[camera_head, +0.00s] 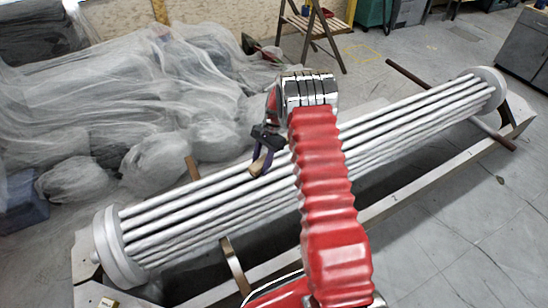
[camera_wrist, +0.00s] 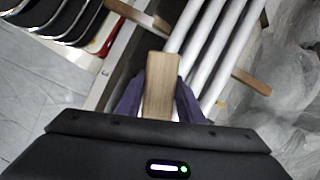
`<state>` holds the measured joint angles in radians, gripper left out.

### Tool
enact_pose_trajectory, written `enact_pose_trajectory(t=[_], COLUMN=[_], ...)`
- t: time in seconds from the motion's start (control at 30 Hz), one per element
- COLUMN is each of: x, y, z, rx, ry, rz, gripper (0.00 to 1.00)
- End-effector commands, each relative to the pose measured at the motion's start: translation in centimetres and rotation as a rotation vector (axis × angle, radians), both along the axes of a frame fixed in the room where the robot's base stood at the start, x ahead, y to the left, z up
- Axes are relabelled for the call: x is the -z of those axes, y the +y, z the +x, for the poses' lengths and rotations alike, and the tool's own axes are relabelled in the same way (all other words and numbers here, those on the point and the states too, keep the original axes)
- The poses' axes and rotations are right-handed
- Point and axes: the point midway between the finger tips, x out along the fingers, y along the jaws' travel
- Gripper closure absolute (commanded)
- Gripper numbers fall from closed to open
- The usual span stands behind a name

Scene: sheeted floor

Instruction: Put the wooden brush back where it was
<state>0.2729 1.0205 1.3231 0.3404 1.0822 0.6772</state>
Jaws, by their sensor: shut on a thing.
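The wooden brush (camera_wrist: 160,88) is between the purple fingers of my gripper (camera_head: 266,148). In the wrist view its pale brown wooden block points up the picture, and the fingers (camera_wrist: 161,104) press on its two sides. In the head view a small end of the brush (camera_head: 259,164) shows below the dark fingers. My gripper is shut on it, over the far side of the bundle of silver tubes. I cannot tell whether the brush touches the tubes. Its bristles are hidden.
The silver tube bundle (camera_head: 180,222) lies slantwise on a metal frame, with a round plate at each end. Wooden strips (camera_wrist: 252,82) stick out from under the tubes. Sheeted objects (camera_head: 150,95) fill the left.

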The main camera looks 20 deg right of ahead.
Motion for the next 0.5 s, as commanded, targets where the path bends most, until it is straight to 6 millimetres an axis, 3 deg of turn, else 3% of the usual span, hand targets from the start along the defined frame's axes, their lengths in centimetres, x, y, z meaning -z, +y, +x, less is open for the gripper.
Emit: enact_pose_trajectory(t=[0.1, 0.3, 0.5], x=[-1.7, -4.3, -6.4], y=[3.1, 7.1, 9.2], z=[-2.1, -6.1, -9.3], rx=[-0.271, -0.729, -1.070], ry=[0.000, -0.001, 0.000], rz=[-0.001, 0.000, 0.000], gripper=[0.87, 0.87, 0.87])
